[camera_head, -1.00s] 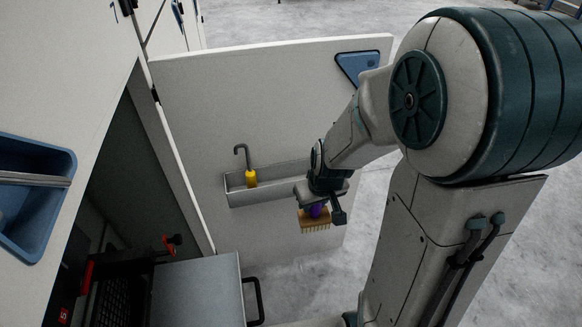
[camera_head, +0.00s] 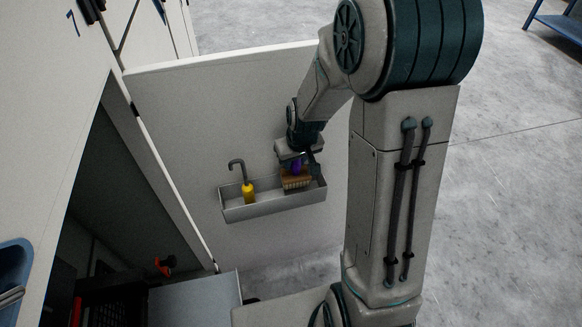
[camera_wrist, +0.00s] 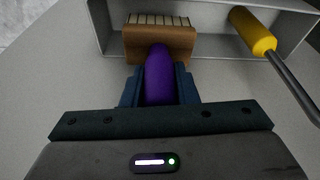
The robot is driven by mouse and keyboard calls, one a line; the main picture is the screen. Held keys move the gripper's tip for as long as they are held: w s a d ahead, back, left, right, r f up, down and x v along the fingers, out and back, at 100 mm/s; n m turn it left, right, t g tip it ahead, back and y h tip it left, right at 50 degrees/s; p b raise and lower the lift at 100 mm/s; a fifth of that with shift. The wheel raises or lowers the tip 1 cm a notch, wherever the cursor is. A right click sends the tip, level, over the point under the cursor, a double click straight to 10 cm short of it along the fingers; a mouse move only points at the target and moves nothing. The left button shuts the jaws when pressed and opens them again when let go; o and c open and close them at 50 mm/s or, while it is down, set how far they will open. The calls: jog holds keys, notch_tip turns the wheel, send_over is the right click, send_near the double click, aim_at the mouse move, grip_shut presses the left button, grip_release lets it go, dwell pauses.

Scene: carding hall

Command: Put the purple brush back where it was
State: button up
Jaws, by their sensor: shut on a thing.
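My gripper (camera_head: 297,160) is shut on the purple brush (camera_head: 296,168), gripping its purple handle; the brush also shows in the wrist view (camera_wrist: 159,75). Its wooden head with pale bristles points away from the gripper. In the head view the head is at the right part of the grey tray (camera_head: 245,212) on the open door. In the wrist view the head overlaps the tray's edge (camera_wrist: 205,56). I cannot tell whether the brush touches the tray floor. My arm hides part of the door behind the gripper.
A yellow-handled hook tool (camera_head: 248,192) stands in the left part of the same tray, apart from the brush; it also shows in the wrist view (camera_wrist: 252,32). The white door (camera_head: 200,110) stands open beside a dark machine opening.

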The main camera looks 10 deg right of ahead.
aim_at(296, 174)
jog(key=shift+s+f, duration=0.45)
jog(key=shift+f, duration=0.1)
jog(key=b+x, duration=0.2)
jog(key=s+b+x, duration=0.1)
jog(key=x, duration=0.1)
jog(key=shift+w+f+b, duration=0.1)
jog(key=shift+f+b, duration=0.3)
jog(key=shift+f, duration=0.05)
jog(key=shift+w+f, duration=0.1)
jog(key=shift+w, duration=0.15)
jog(key=shift+s+f, duration=0.1)
jog(key=shift+f, duration=0.1)
jog(key=o, duration=1)
jog(key=shift+r, duration=0.1)
